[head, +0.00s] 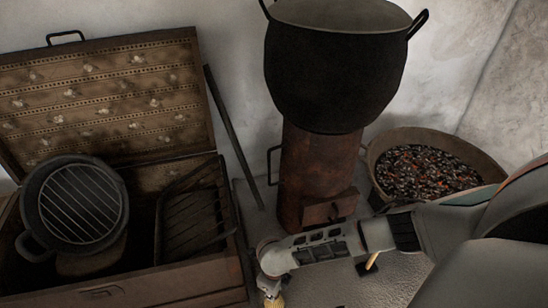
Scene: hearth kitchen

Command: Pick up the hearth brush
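My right arm comes in from the right, in front of the stove, and its gripper (269,284) points down at the bottom edge of the head view, right of the chest. A small straw-coloured piece (274,300) shows right at the gripper and is cut off by the picture edge. It may be part of the hearth brush; I cannot tell whether it is held or only close by. The fingers are too small and cropped to read. A short yellow-orange stick (371,262) shows below my forearm, mostly hidden by it. My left gripper is out of view.
An open wooden chest (170,282) at left holds a round pot with a grill (80,203) and a dark rack (192,222). A rusty stove (318,165) carries a big black pot (335,75). A basin of coals (425,168) stands right. A dark rod (232,135) leans on the wall.

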